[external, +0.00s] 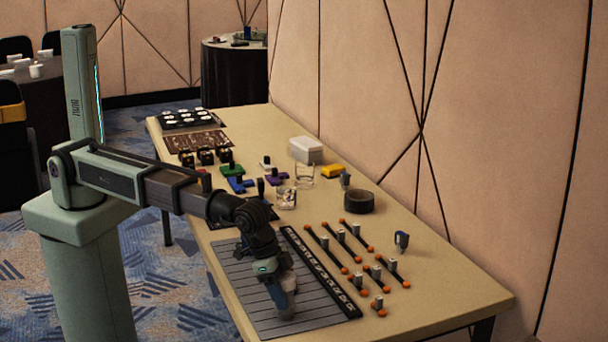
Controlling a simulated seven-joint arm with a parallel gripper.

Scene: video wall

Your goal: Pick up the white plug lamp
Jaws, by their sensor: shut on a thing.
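My gripper (284,308) points down low over the front part of the grey slatted mat (240,270). It is shut on a pale thing that shows only as a light patch between and beside the fingers. The gripper hides most of it, and I cannot tell for sure that it is the white plug lamp. Whether it touches the mat is also unclear. No other thing in view is clearly a white plug lamp.
A black slotted strip (318,271) lies along the mat's right side. Several orange-ended rods with grey plugs (325,242) lie beyond it. A small dark upright piece (402,241), black tape roll (360,201), clear glasses (286,198) and white box (306,150) stand farther off. The right front table corner is clear.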

